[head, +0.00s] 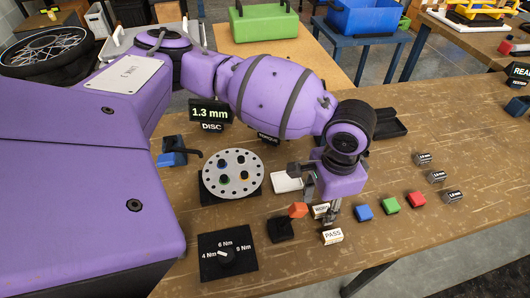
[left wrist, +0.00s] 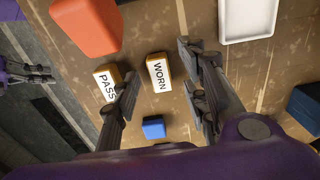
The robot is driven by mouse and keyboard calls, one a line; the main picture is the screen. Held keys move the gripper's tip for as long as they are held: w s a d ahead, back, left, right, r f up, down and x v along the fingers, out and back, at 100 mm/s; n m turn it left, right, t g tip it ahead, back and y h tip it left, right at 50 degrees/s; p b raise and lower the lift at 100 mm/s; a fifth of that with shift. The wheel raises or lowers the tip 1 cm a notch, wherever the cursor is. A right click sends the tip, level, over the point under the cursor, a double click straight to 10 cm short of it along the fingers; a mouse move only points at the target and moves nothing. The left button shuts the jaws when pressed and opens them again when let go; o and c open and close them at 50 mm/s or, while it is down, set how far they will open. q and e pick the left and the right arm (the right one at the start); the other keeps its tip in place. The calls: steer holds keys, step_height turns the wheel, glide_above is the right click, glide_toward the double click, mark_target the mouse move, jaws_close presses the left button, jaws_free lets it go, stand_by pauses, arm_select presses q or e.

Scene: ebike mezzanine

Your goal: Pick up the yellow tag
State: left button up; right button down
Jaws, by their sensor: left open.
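No plain yellow tag shows; the two tags with yellow-orange sides are WORN and PASS, each with a white lettered top. The WORN tag (head: 320,211) lies on the wooden table, partly behind my left gripper (head: 322,198). In the left wrist view, the WORN tag (left wrist: 159,72) shows between the fingers of my open left gripper (left wrist: 157,82), which holds nothing. The PASS tag (head: 333,236) lies nearer the table's front edge; in the left wrist view the left finger partly covers the PASS tag (left wrist: 106,80). Dark fingers, probably my right gripper (left wrist: 38,74), show at the left edge.
Blue (head: 363,212), green (head: 390,205) and red (head: 416,200) blocks sit to the right. A dial panel (head: 227,256) and perforated disc (head: 232,173) are further left.

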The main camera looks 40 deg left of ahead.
arm_select(q)
steer(key=shift+f, duration=0.55)
steer(key=shift+r, duration=0.15)
jaws_close()
